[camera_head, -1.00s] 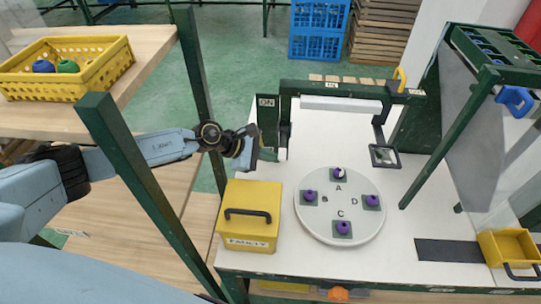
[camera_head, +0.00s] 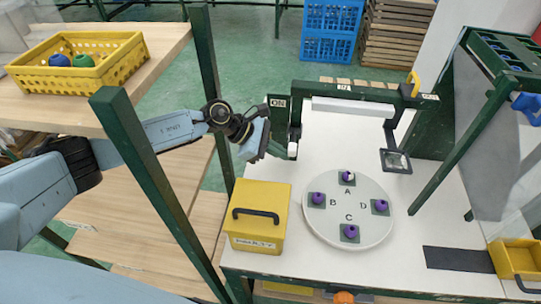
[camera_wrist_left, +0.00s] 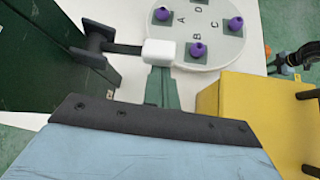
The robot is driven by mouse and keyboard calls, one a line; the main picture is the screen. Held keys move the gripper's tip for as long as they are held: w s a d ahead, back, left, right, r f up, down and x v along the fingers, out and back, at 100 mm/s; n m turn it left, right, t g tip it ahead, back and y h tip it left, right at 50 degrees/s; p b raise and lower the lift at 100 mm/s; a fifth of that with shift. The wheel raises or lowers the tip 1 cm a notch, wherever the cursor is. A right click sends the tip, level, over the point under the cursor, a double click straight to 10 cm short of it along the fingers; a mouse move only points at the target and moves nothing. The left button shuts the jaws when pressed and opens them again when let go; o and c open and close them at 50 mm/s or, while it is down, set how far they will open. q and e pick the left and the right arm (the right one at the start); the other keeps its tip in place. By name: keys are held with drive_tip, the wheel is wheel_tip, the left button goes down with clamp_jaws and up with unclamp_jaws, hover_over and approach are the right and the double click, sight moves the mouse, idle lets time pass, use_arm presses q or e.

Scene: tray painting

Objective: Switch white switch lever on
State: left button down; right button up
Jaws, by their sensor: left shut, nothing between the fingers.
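The white switch lever (camera_head: 292,149) is a small white knob low on the green post below the ON sign (camera_head: 278,103) in the head view. In the left wrist view the white knob (camera_wrist_left: 159,52) sits at the end of a dark rod. My left gripper (camera_head: 262,143) is shut and empty, just left of the lever in the head view. In the left wrist view its blue-grey body with a dark front edge (camera_wrist_left: 150,122) fills the bottom, with the lever ahead of it. Whether they touch I cannot tell. My right gripper is not in view.
A yellow box (camera_head: 258,205) with a dark handle stands below the gripper in the head view. Right of it is a round white tray (camera_head: 335,236) with several purple pieces. A green upright (camera_head: 150,180) stands in front of my left arm. A lens frame (camera_head: 396,161) hangs at the right.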

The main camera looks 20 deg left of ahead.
sight(296, 144)
use_arm(q)
drive_tip(key=shift+w+r+b, duration=0.2)
drive_tip(key=shift+r, duration=0.55)
drive_tip(key=shift+w+r+b, duration=0.15)
drive_tip(key=shift+r, duration=0.6)
drive_tip(key=shift+w+r+b, duration=0.2)
drive_tip(key=shift+r, duration=0.7)
drive_tip(key=v, duration=0.7)
drive_tip(key=shift+s+a+f, duration=0.2)
drive_tip(key=shift+s+f, duration=0.15)
